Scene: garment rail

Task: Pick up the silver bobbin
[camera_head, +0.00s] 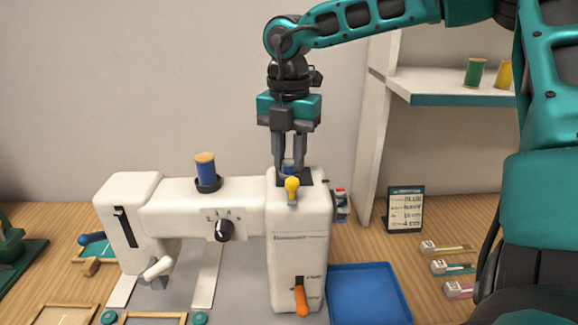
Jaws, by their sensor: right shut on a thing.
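My right gripper (289,167) points straight down over the top right end of the white sewing machine (298,225). Its fingers are shut on a small bobbin wound with blue (289,169), at the dark recess in the machine's top. The fingers hide most of the bobbin, and its silver parts cannot be made out. I cannot tell whether it still touches the machine. A yellow knob (292,185) stands just in front of the fingers. My left gripper is not in view.
A blue thread spool (205,167) stands on the machine's top, left of my gripper. A blue tray (368,295), a small sign (405,209) and several small tools lie to the right. A shelf (450,99) holds a green spool (473,72) and a yellow spool (504,74).

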